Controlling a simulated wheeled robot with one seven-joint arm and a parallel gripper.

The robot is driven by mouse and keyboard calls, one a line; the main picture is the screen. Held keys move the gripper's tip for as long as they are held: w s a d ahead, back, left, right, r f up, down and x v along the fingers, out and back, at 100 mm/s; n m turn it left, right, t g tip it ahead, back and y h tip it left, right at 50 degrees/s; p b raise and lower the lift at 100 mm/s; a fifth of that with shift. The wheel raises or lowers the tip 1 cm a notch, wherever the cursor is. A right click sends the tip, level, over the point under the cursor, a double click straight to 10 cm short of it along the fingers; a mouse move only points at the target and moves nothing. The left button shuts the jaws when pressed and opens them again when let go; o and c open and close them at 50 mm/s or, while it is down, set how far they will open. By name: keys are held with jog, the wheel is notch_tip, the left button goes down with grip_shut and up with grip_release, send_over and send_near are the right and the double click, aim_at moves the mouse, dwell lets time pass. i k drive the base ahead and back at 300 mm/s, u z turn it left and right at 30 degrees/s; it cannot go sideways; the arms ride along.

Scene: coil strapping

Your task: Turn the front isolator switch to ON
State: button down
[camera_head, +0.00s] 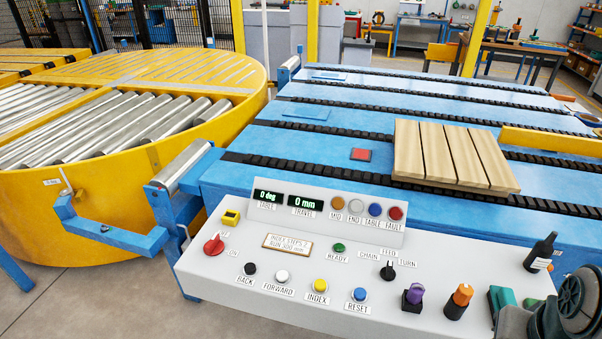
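The isolator switch is a red rotary knob (212,244) at the left end of the grey control console (190,268). An ON label (233,252) sits to its lower right. Another small label at its upper right is partly covered by the knob. The knob's pale mark seems to point up and right toward that upper label, away from ON, but it is small. I cannot make out my gripper's fingers in this view. A dark rounded part at the lower right corner may be mine. Nothing touches the knob.
A yellow block (231,217) stands just behind the knob. Black (250,268) and white (282,276) buttons lie to its right. A black selector (388,271), purple (414,294) and orange-capped (460,297) items and a black bottle (541,252) stand farther right. Space above the knob is clear.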

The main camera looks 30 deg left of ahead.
aim_at(214, 246)
jog(key=u, duration=1.8)
jog(key=k, duration=0.3)
jog(key=u, duration=1.05)
jog(key=i, duration=0.65)
jog(key=z, duration=0.6)
jog(key=i, duration=0.65)
jog(key=z, duration=0.6)
